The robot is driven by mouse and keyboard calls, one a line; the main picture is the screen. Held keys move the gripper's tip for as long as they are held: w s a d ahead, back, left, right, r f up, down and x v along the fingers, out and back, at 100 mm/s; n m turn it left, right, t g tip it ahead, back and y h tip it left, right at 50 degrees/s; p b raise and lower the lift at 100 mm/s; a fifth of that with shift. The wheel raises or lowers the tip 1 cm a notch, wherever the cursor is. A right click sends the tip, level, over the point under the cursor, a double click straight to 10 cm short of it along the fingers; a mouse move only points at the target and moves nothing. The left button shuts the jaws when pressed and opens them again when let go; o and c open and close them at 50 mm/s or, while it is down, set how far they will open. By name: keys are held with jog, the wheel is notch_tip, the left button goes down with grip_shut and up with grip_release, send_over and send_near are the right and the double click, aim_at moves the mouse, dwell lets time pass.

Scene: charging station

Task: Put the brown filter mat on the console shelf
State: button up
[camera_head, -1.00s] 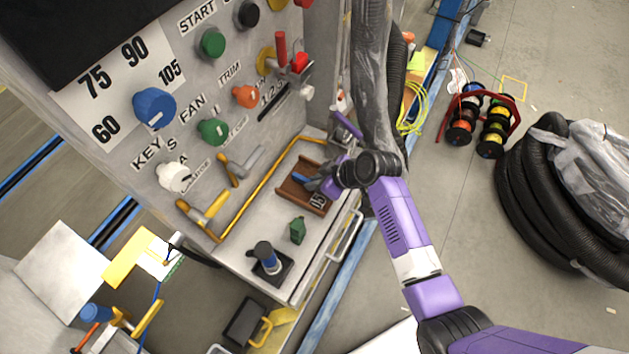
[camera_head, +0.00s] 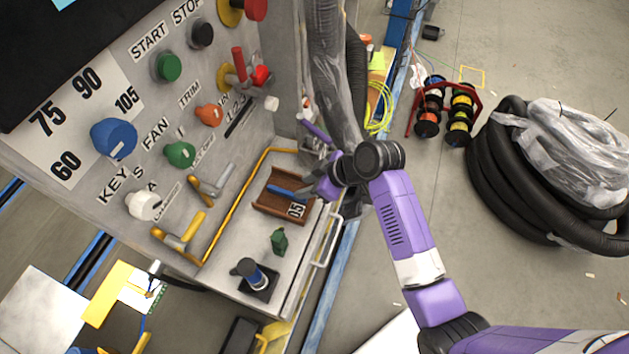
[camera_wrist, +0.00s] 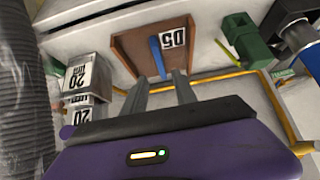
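My gripper (camera_head: 322,189) is just right of the brown piece. In the wrist view its two fingers (camera_wrist: 160,80) stand apart, near the blue bar's end, with nothing seen clamped between them.
A yellow rail (camera_head: 235,212) runs along the panel side. Blocks labelled 20 (camera_wrist: 78,75) stand beside the brown piece. A corrugated hose (camera_wrist: 20,85) hangs close by.

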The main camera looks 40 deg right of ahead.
jog(key=shift+v, duration=1.9)
jog(key=s+a+f+m+t+h, duration=0.1)
jog(key=s+a+m+t+h, duration=0.15)
jog(key=s, duration=0.55)
jog(key=s+a+f+m+t+h, duration=0.1)
jog(key=s+f+m, duration=0.15)
jog(key=s, duration=0.55)
jog(key=s+r+m+t, duration=0.1)
jog(key=s+r+t, duration=0.1)
jog(key=s+r, duration=0.5)
jog(key=s+a+r+t, duration=0.1)
jog(key=s+r+t, duration=0.2)
jog(key=s+r, duration=0.4)
notch_tip(320, 180, up, 5)
jog(key=shift+f+m+h, duration=0.15)
jog(key=shift+m+h, duration=0.2)
jog(key=shift+m, duration=0.05)
jog(key=shift+o, duration=0.5)
